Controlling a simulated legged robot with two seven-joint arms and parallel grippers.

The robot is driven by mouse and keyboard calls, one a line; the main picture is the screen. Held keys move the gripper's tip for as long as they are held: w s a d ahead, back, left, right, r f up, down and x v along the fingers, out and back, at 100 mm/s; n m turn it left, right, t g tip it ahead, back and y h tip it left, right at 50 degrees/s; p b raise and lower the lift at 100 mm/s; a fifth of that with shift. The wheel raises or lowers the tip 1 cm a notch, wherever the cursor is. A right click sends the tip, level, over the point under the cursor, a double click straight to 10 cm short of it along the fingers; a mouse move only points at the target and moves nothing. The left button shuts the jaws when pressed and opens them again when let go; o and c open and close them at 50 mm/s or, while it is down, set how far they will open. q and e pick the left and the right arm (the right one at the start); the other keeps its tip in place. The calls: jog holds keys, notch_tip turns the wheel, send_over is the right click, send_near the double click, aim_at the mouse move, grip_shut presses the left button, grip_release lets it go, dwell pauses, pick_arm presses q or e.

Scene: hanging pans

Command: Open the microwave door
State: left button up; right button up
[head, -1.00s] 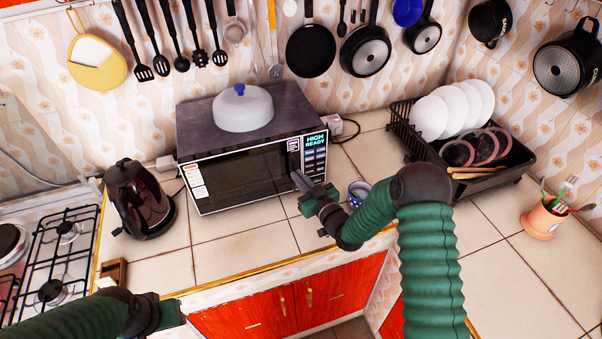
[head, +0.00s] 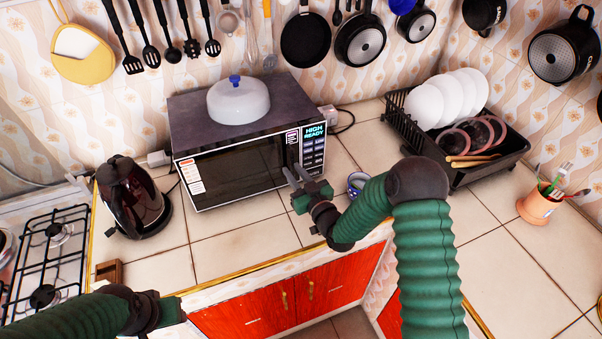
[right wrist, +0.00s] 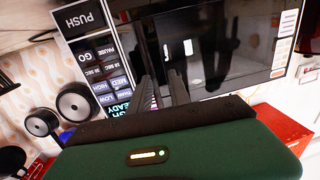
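The microwave (head: 240,118) stands on the counter with its dark-windowed door (head: 235,172) shut. My right gripper (head: 294,175) is in front of the door's right edge, near the panel. Its two fingers are apart with nothing seen between them, also in the right wrist view (right wrist: 162,80). Whether they touch the door is unclear. My left arm's hand (head: 165,311) is low at the left, its fingers not visible.
A white lid (head: 239,100) sits on the microwave. A black kettle (head: 133,197) stands to the left, beside the gas stove (head: 45,255). A small blue-white cup (head: 357,183) is behind my right forearm. A dish rack (head: 475,165) stands right. Counter before the microwave is clear.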

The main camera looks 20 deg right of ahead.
jog(key=shift+o, duration=0.2)
jog(key=shift+w+a+r, duration=0.2)
jog(key=shift+a+r, duration=0.1)
jog(key=shift+r, duration=0.3)
jog(key=shift+d+f, duration=0.1)
jog(key=shift+d, duration=0.3)
jog(key=d+f+v, duration=0.1)
jog(key=v, duration=1.8)
jog(key=shift+d+b, duration=0.35)
jog(key=shift+d, duration=0.1)
jog(key=shift+f, duration=0.1)
